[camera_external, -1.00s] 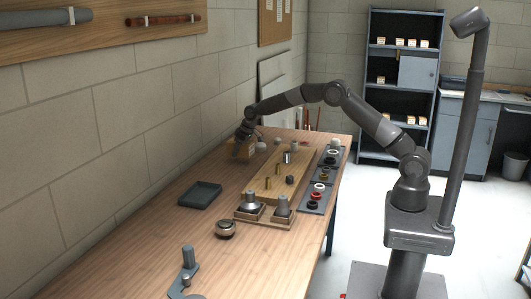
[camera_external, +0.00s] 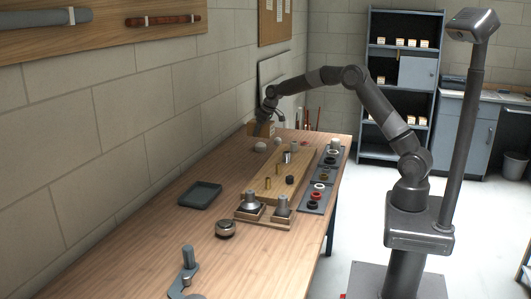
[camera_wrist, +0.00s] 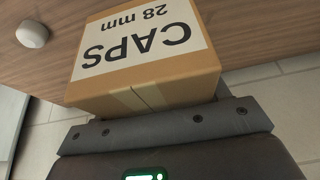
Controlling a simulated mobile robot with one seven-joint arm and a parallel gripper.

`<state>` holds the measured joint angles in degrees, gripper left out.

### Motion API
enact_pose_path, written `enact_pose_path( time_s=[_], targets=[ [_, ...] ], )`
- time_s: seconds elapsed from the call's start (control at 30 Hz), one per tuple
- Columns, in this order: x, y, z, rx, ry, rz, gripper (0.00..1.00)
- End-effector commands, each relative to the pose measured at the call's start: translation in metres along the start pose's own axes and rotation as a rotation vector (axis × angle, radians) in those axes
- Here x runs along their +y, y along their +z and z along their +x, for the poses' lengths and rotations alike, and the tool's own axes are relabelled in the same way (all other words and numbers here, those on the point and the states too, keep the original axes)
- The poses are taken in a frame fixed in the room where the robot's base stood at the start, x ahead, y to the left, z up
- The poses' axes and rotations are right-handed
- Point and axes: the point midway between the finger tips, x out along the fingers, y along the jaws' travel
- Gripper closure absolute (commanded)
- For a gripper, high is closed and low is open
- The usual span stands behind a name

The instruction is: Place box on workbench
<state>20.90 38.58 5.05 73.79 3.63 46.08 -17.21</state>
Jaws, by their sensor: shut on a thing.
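A cardboard box (camera_external: 260,130) with a white label reading "CAPS 28 mm" is held at the far left end of the wooden workbench (camera_external: 150,262), near the block wall. The box also fills the middle of the wrist view (camera_wrist: 145,85), its label side showing. My gripper (camera_external: 266,117) is shut on the box. In the wrist view one dark finger (camera_wrist: 165,132) lies along the box; the other finger is hidden. The box appears raised above the bench top, though the exact gap cannot be told.
Small pale rounded pieces (camera_external: 260,147) sit on the bench near the box. A wooden board (camera_external: 262,183) with fittings and dark trays of rings (camera_external: 312,198) lie toward the right edge. The bench's left foreground is mostly clear.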

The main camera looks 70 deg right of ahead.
Motion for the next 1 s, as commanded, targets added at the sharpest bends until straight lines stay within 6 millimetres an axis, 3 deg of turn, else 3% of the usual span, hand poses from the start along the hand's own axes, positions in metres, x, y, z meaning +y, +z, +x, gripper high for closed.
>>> enact_pose_path(
  time_s=[0.27,0.57,0.77,1.0],
  targets=[
    [0.0,-0.019,-0.044,0.006,0.002,-0.001,0.63],
    [-0.067,-0.026,-0.04,0.001,-0.039,-0.09,0.63],
    [-0.148,-0.029,-0.04,0.002,-0.085,-0.2,0.63],
    [-0.278,-0.015,-0.045,0.002,-0.161,-0.381,0.63]
  ],
)
